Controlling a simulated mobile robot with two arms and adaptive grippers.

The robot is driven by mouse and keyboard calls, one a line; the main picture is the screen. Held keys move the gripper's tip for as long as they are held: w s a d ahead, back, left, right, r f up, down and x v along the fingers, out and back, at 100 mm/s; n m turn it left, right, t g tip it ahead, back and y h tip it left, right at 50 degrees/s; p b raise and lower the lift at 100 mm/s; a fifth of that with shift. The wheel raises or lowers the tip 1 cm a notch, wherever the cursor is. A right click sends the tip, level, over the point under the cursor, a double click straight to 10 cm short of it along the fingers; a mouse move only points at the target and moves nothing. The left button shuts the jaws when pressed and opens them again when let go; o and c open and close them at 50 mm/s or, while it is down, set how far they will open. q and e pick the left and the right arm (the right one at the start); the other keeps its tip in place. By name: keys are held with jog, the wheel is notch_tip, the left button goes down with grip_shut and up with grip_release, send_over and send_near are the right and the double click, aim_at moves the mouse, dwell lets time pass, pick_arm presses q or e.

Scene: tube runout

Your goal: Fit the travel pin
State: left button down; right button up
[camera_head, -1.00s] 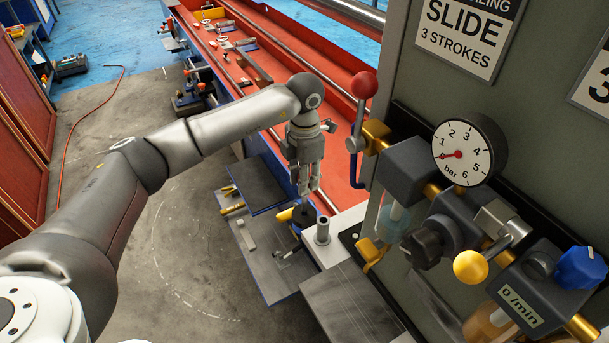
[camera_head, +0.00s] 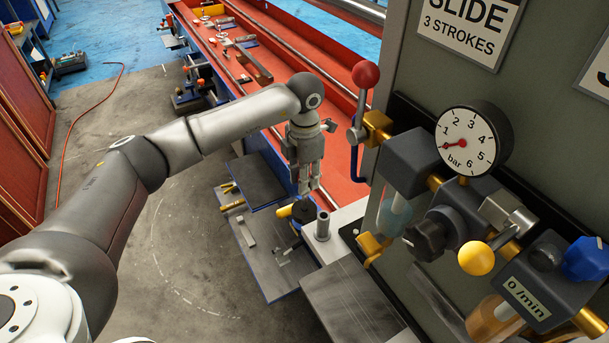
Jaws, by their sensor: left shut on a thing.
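My left gripper (camera_head: 308,188) hangs pointing down at the middle of the head view. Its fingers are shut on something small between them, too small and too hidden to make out. Just below the fingertips is a dark round part (camera_head: 304,210) with a yellow piece at its left; I cannot tell whether the fingertips touch it. An upright grey metal tube (camera_head: 322,226) stands just right of and below the gripper on a pale block. I cannot make out a travel pin for certain. My right gripper is not in view.
A red-balled lever (camera_head: 365,76) stands close right of the gripper. A grey panel carries a pressure gauge (camera_head: 467,141), a yellow knob (camera_head: 476,258) and a blue knob (camera_head: 587,257). A long red bench (camera_head: 285,60) runs behind. The grey floor (camera_head: 190,240) at left is open.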

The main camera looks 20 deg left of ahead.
pick_arm(q)
jog(key=shift+f+b, duration=2.5)
jog(key=shift+f, duration=1.1)
jog(key=c, duration=1.1)
grip_release()
jog(key=shift+r, duration=0.15)
jog(key=shift+r, duration=0.2)
notch_tip(320, 180, up, 12)
jog(key=shift+f, duration=0.2)
